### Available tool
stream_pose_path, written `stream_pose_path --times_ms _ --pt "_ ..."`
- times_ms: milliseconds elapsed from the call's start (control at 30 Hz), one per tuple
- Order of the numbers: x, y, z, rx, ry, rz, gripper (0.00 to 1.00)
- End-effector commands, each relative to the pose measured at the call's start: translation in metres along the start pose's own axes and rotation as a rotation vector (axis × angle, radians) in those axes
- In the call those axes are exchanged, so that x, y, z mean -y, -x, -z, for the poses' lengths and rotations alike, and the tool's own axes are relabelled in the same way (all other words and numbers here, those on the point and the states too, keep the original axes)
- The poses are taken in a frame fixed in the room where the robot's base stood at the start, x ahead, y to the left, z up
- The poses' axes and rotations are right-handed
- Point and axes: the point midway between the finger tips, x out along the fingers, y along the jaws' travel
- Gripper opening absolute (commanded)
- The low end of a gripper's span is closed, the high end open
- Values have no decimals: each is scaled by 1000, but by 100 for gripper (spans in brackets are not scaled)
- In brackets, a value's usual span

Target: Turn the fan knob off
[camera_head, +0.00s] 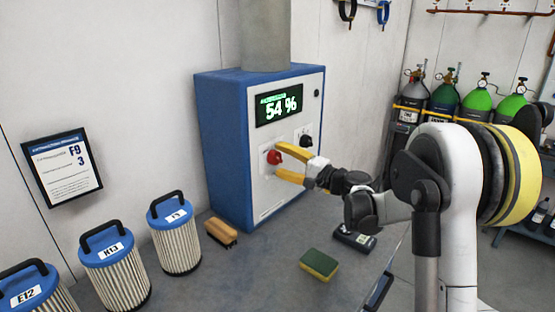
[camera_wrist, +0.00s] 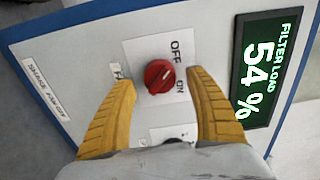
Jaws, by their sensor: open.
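The red fan knob (camera_head: 273,157) is on the white front panel of a blue cabinet (camera_head: 225,140). I cannot tell exactly which label the mark meets. My gripper (camera_head: 279,160) is at the panel with its yellow fingers open. In the wrist view my gripper (camera_wrist: 161,80) has one finger on each side of the knob, with gaps visible between.
A display (camera_head: 279,107) reads 54 %. A black knob (camera_head: 305,140) is to the right on the panel. Filter cartridges (camera_head: 175,238), a brush (camera_head: 220,232), a sponge (camera_head: 320,264) and a dark device (camera_head: 354,237) stand or lie on the bench. Gas cylinders (camera_head: 445,101) stand at the back right.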

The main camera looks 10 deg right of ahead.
Motion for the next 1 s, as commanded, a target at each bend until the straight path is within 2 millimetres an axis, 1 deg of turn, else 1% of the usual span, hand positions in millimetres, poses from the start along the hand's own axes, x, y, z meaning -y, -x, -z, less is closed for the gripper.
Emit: stream_pose_path --times_ms 33,200,300,433,500,600,1000 --pt "0 11 1 -2 0 0 64" --pt "0 50 1 -4 0 0 64" --pt "0 71 1 -3 0 0 64" --pt "0 91 1 -2 0 0 64" --pt "0 98 1 -2 0 0 64" --pt "0 104 0 0 0 0 64" --pt "0 104 0 0 0 0 64"
